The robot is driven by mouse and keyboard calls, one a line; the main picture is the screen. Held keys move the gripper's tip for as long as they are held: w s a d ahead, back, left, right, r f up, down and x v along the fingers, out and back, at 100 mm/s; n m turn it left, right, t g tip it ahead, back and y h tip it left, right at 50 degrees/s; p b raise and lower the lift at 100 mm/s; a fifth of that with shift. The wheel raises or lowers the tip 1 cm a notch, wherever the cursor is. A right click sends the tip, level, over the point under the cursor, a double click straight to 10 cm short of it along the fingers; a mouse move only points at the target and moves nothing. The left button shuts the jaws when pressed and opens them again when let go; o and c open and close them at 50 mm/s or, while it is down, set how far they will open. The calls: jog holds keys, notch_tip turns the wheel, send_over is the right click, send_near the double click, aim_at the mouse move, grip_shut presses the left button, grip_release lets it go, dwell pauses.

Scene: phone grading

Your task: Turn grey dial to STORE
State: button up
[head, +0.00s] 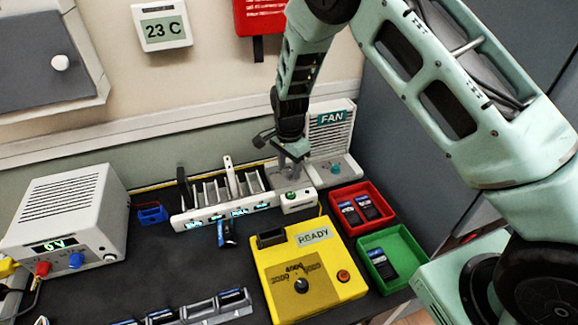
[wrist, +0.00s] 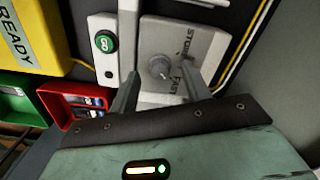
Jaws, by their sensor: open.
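The grey dial (wrist: 158,66) is a small round knob on a light grey panel (wrist: 186,40) in the wrist view. The panel carries the words STORE and FAST to the right of the knob. My gripper (wrist: 160,74) is open, with one finger on each side of the dial. I cannot tell whether the fingers touch it, or where its pointer stands. In the head view my gripper (head: 291,158) is low over the right end of the white slotted rack (head: 224,212), and it hides the dial.
A white box with a green button (head: 291,195) is close by. The fan unit (head: 331,135) with a teal knob stands behind right. A yellow READY tester (head: 310,275), a red tray (head: 378,197) and a green tray (head: 402,242) are in front.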

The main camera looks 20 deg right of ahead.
jog(key=shift+f, duration=0.55)
jog(key=c, duration=1)
